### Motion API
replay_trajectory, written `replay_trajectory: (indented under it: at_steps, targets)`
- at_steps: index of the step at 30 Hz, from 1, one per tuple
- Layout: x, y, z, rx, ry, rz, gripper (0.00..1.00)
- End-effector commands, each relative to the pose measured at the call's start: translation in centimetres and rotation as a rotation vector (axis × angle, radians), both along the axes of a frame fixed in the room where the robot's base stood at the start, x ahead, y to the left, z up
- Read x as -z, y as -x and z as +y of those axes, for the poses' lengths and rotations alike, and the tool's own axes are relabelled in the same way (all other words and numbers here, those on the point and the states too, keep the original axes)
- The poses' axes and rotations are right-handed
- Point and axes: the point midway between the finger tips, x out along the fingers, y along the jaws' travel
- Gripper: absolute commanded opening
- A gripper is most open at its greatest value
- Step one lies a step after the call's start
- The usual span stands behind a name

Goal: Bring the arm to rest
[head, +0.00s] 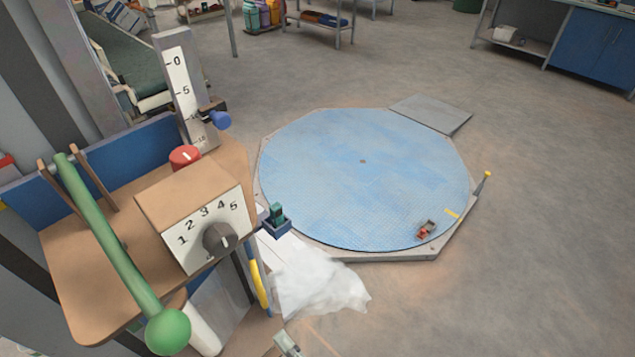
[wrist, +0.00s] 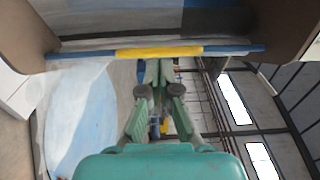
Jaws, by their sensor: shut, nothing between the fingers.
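My gripper (wrist: 157,68) shows in the wrist view, its green body at the bottom and its grey-green fingers reaching up the middle. The fingers are shut with nothing between them. Their tips lie just below a blue bar with a yellow middle (wrist: 160,52) in the picture; I cannot tell whether they touch it. In the head view this bar seems to be the yellow and blue handle (head: 257,275) on the side of the filler. A small pale piece (head: 287,343) at the bottom edge may be part of my arm.
The filler's wooden housing (head: 75,265) carries a green lever (head: 110,235), a numbered dial (head: 217,238) and a red knob (head: 184,157). A white sack (head: 320,290) lies beside it. A blue round platform (head: 350,180) is behind. Floor on the right is clear.

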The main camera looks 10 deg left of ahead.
Motion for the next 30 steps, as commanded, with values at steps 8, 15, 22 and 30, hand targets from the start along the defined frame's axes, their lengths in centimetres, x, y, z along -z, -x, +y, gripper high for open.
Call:
replay_trajectory:
  at_steps: [8, 15, 22, 30]
  targets:
    - [2.2, 0.9, -4.5, 0.112, 0.143, -0.042, 0.0]
    - [4.7, 4.7, -14.4, 0.335, 0.519, -0.159, 0.0]
    - [4.1, 10.2, -21.8, 0.469, 0.901, -0.267, 0.0]
    - [0.9, 16.8, -26.4, 0.504, 1.319, -0.386, 0.0]
